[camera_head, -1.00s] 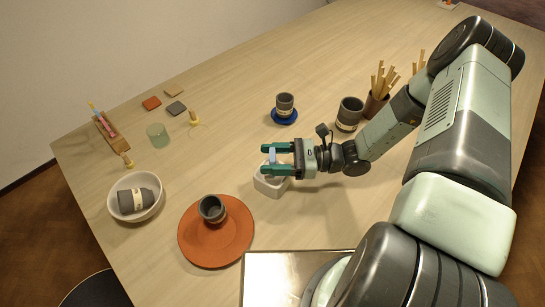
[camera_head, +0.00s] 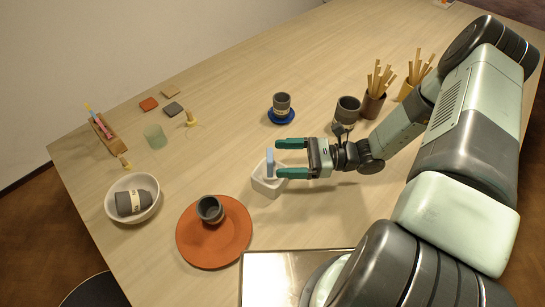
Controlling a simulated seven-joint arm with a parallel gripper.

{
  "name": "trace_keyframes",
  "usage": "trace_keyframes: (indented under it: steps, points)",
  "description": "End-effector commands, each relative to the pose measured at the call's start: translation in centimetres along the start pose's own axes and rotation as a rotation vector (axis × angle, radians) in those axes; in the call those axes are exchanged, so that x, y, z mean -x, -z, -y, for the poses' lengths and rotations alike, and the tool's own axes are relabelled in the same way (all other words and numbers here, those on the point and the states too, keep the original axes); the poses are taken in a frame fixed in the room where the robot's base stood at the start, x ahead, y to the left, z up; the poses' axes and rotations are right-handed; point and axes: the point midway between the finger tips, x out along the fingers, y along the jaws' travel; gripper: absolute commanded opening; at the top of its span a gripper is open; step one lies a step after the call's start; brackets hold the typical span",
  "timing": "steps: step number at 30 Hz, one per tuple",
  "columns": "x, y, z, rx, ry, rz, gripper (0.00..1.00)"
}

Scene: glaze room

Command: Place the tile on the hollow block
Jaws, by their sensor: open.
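A light blue tile (camera_head: 270,162) stands upright at the white hollow block (camera_head: 268,187), its lower edge meeting the block's top. Whether it rests on the rim or reaches into the hollow cannot be told. My gripper (camera_head: 279,158) is open, with its green fingers pointing left. The near finger hides part of the block's top. Nothing is held between the fingers.
An orange plate (camera_head: 188,247) with a grey cup lies in front. A white bowl (camera_head: 113,209) holds a grey cup at left. A blue saucer (camera_head: 290,119) with a cup, another cup (camera_head: 347,110) and stick holders (camera_head: 372,105) stand behind. Small flat tiles (camera_head: 149,104) lie far left.

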Motion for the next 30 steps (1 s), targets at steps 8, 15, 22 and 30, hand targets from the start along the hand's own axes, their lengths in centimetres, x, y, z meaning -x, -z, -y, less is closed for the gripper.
trace_keyframes:
  steps: [8, 15, 22, 30]
  points:
    - [5.7, 0.1, 0.0, 0.001, 0.002, -0.002, 0.83]
    - [7.6, 0.0, 0.0, -0.002, -0.001, 0.0, 0.83]
    - [7.7, 0.0, 0.0, -0.002, -0.001, 0.0, 0.83]
    - [7.7, 0.0, 0.0, -0.001, -0.001, 0.0, 0.83]
